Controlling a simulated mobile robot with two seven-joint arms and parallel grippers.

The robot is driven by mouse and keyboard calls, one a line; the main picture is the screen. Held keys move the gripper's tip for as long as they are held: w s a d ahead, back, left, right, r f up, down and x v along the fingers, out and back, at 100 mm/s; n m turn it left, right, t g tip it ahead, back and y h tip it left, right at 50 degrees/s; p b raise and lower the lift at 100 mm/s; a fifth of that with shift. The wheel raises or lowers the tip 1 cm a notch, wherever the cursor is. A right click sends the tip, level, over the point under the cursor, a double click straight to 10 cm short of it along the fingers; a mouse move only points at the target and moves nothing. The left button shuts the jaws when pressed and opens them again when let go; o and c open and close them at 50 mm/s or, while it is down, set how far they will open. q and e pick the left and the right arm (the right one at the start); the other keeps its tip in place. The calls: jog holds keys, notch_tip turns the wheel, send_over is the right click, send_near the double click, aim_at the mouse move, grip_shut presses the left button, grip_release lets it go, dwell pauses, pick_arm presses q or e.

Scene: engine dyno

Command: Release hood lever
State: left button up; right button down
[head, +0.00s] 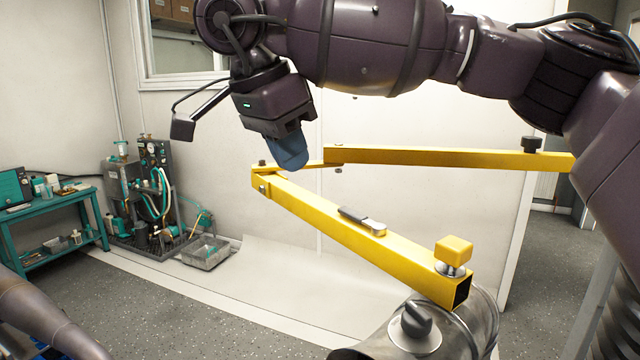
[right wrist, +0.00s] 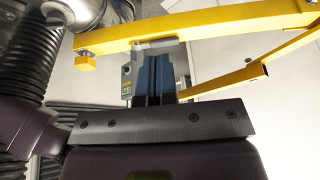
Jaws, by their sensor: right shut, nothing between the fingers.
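A hinged yellow arm runs across the middle of the head view. On top of its near beam (head: 330,222) sits a small lever (head: 362,220) with a dark cap and pale metal base. It lies flat along the beam. My right gripper (head: 291,160) is shut and empty, its blue fingers pointing down, above and left of the lever and apart from it in the head view. In the right wrist view the shut fingers (right wrist: 155,75) point at a grey piece (right wrist: 155,43) by the near beam (right wrist: 200,26), seemingly the lever. Contact there is unclear. My left gripper is out of view.
A yellow square knob (head: 453,250) stands at the near beam's end, above a metal hood (head: 482,318) with a dark knob (head: 415,322). A teal bench (head: 55,230) and pump rig (head: 145,195) stand far left.

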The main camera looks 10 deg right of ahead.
aim_at(342, 222)
jog(key=shift+w+d+f, duration=0.55)
jog(key=shift+d+f, duration=0.6)
jog(key=shift+f, duration=0.35)
jog(key=shift+w+d+f, duration=0.6)
jog(key=shift+d+f, duration=0.55)
jog(key=shift+f, duration=0.3)
jog(key=shift+w+d+f, duration=0.55)
jog(key=shift+d+f, duration=0.6)
jog(key=shift+f, duration=0.35)
